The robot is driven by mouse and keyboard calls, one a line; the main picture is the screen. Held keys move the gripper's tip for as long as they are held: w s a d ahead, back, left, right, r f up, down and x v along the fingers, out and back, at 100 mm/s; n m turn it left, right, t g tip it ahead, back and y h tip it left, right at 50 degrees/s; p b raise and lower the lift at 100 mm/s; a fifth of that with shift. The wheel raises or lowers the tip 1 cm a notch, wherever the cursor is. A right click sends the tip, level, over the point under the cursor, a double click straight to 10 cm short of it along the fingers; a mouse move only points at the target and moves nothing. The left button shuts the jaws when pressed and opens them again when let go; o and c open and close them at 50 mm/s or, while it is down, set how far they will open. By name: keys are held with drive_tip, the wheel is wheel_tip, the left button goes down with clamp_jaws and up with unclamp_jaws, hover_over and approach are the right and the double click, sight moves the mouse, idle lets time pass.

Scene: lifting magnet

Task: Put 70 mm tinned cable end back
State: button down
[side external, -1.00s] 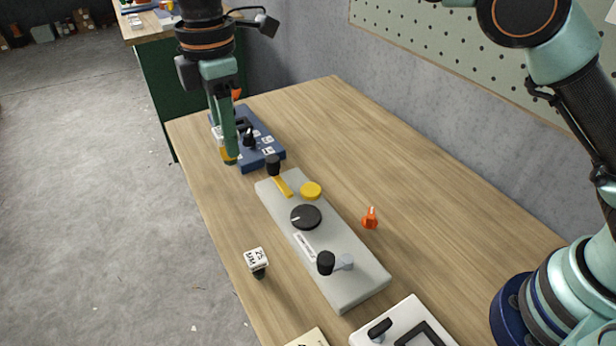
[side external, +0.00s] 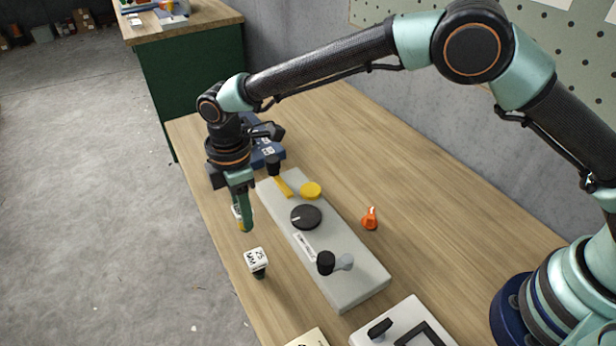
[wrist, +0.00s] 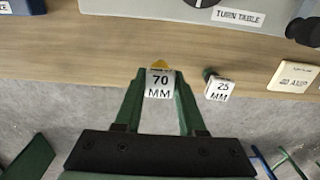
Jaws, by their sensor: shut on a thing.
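The 70 mm cable end (wrist: 159,85) has a white label reading 70 MM and a yellow part. It sits between the green fingers of my gripper (wrist: 160,78) in the wrist view. In the side view my gripper (side external: 244,222) is shut on it, near the table's left edge and left of the grey panel; a little of its white label and yellow part (side external: 240,224) shows past the finger. The blue block (side external: 266,150) lies behind my gripper, partly hidden by my arm.
A 25 MM cable end (side external: 257,262) with a dark green lower part stands close in front of my gripper. The grey panel (side external: 345,285) carries black knobs and yellow parts. An orange piece (side external: 370,218) stands right of it. A white panel (side external: 402,320) lies at the front.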

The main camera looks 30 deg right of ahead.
drive_tip(key=shift+f, duration=1.15)
drive_tip(key=shift+f, duration=0.1)
drive_tip(key=c, duration=0.5)
unclamp_jaws()
